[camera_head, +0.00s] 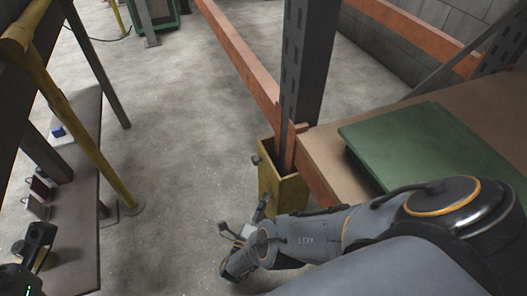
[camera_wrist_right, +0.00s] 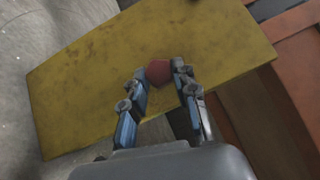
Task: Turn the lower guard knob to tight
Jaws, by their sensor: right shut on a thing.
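The yellow post guard (camera_head: 285,188) wraps the foot of the grey rack upright, and its yellow face (camera_wrist_right: 150,50) fills much of the right wrist view. The lower guard knob (camera_wrist_right: 159,72) is a small dark red knob on that face, between my right fingertips. My right gripper (camera_wrist_right: 160,78) is shut on the knob, one finger on each side. In the head view my right gripper (camera_head: 261,207) is low beside the guard, and I cannot make out the lower knob there. My left gripper (camera_head: 38,240) shows only partly at the lower left edge; its fingers are unclear.
A dark knob (camera_head: 256,160) sticks out near the guard's top. Orange beams and a board with a green panel (camera_head: 425,145) are at the right. A bench (camera_head: 75,215) with small items and a yellow rail (camera_head: 75,120) stand at the left. Concrete floor between is clear.

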